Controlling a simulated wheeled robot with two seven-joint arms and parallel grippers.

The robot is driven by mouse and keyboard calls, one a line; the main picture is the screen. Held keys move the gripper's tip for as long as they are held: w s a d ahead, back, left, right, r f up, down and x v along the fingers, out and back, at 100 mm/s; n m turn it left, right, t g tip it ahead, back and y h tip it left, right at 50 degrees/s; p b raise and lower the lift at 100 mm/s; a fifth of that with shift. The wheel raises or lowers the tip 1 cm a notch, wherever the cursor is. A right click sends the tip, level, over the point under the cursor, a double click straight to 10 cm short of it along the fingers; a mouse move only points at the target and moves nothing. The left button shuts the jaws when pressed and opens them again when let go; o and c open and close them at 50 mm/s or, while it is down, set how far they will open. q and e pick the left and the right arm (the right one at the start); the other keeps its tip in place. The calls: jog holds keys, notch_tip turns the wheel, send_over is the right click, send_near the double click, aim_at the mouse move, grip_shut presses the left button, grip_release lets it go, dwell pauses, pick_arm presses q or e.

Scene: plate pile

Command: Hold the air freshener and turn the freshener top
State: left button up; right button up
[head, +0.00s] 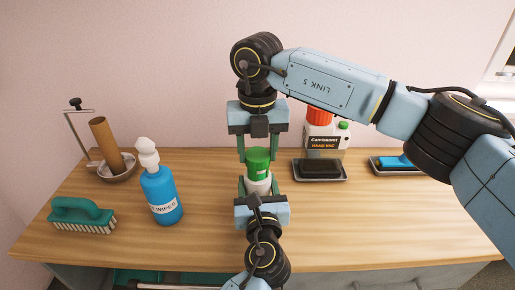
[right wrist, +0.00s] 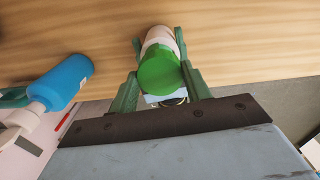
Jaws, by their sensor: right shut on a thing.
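The air freshener, with a white body (head: 258,187) and a green top (head: 258,160), stands upright near the middle of the wooden counter. My right gripper (head: 257,157) reaches in from above and is shut on the green top, one finger on each side. The right wrist view shows the green top (right wrist: 160,72) between my right gripper's green fingers (right wrist: 160,88). My left gripper (head: 260,186) comes from the near side, its fingers close around the white body and apparently shut on it. The lower part of the body is hidden behind my left gripper.
A blue bottle with a white pump (head: 162,192) and a green brush (head: 82,214) stand left. A holder with a cardboard tube (head: 107,145) is behind them. A labelled bottle (head: 323,140), a dark tray (head: 319,177) and another tray (head: 390,170) are right. The right front counter is clear.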

aim_at(258, 153)
dwell(0.3)
jog(key=o, duration=1)
notch_tip(258, 153, up, 12)
jog(key=shift+r, duration=0.1)
pick_arm(q)
jog(key=o, duration=1.2)
